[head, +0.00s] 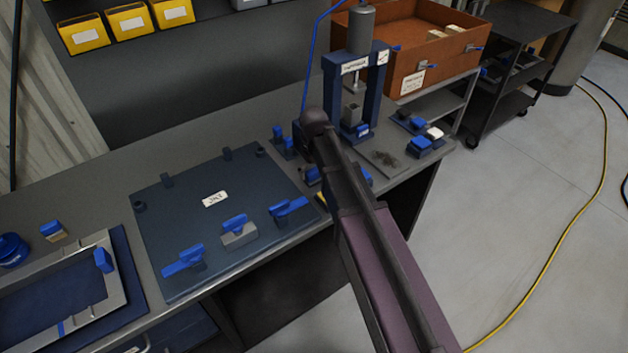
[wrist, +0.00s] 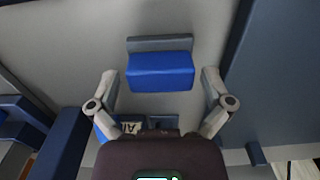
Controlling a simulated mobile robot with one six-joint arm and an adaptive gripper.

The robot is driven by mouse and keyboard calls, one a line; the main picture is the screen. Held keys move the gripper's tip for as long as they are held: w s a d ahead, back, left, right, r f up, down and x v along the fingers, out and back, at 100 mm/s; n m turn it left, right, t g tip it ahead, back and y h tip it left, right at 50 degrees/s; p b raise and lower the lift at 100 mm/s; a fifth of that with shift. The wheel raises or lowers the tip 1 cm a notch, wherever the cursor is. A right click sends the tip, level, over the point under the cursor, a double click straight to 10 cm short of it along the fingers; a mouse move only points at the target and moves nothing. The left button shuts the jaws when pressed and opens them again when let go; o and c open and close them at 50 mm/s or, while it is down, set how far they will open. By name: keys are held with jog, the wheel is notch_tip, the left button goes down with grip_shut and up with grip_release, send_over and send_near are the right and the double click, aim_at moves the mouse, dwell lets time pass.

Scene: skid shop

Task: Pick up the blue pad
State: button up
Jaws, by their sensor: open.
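A blue pad (wrist: 160,72) with a grey strip along its upper edge lies on the grey bench top in the wrist view. My gripper (wrist: 160,80) is open, with one finger to the left and one to the right of the pad. Clear gaps show on both sides, so the fingers do not touch it. Whether the fingers are down at the pad's height cannot be told. In the head view my arm hides most of the gripper. Several blue pieces show around it, one of them (head: 312,175) just left of the arm; which is this pad is unclear.
A dark blue board (head: 170,215) with several blue clamps lies to the left. A blue press (head: 378,90) stands behind the arm, with an orange-brown crate (head: 408,45) beyond it. A metal frame (head: 118,280) lies front left.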

jog(key=shift+f+b, duration=0.4)
jog(key=shift+f, duration=0.3)
jog(key=shift+s, duration=0.1)
jog(key=c, duration=1)
